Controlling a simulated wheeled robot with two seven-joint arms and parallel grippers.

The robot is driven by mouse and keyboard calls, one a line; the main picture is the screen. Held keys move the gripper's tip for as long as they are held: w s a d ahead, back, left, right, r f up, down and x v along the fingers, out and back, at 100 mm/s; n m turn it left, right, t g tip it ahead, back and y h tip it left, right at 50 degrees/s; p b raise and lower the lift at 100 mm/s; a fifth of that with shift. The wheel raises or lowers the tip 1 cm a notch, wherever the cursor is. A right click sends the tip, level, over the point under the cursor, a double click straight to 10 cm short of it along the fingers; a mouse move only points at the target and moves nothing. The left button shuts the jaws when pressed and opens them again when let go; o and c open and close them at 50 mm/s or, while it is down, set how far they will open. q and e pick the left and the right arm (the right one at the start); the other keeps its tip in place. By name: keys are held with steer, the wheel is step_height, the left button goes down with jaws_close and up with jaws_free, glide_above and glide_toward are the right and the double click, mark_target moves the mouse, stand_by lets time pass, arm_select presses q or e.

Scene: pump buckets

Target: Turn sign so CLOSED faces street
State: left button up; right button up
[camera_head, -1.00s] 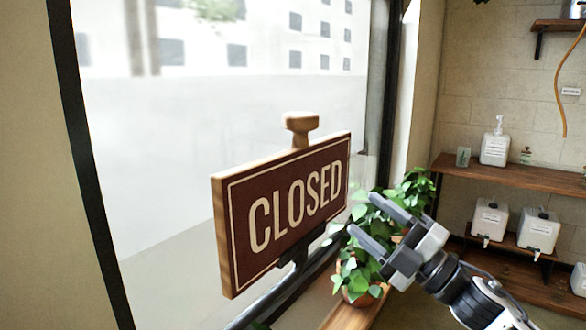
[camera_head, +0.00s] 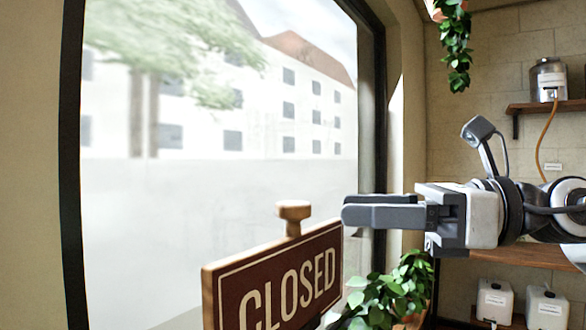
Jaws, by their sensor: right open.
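The sign (camera_head: 275,282) stands in front of the window at the bottom middle of the head view. It is dark red with a pale border and a wooden edge, and its CLOSED side faces me. A wooden knob (camera_head: 294,211) rises from its top edge. The sign's lower part is cut off by the picture's edge. My right gripper (camera_head: 345,214) comes in from the right with its fingers pointing left, just right of the knob and above the sign's right end. It is open and holds nothing. My left gripper is not in view.
A potted plant (camera_head: 385,298) stands right of the sign, below my right gripper. The window (camera_head: 230,180) is behind the sign. Shelves on the right wall hold white containers (camera_head: 495,300) and a metal canister (camera_head: 548,79). A hanging plant (camera_head: 456,45) is at the top.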

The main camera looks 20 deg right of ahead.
mark_target(293, 202)
steer(key=p+x, duration=0.4)
steer(key=x, duration=0.3)
steer(key=shift+a+r, duration=0.1)
steer(key=shift+r, duration=0.05)
steer(key=shift+w+a, duration=0.25)
steer(key=shift+a, duration=0.2)
jaws_close()
steer(key=shift+f, duration=0.2)
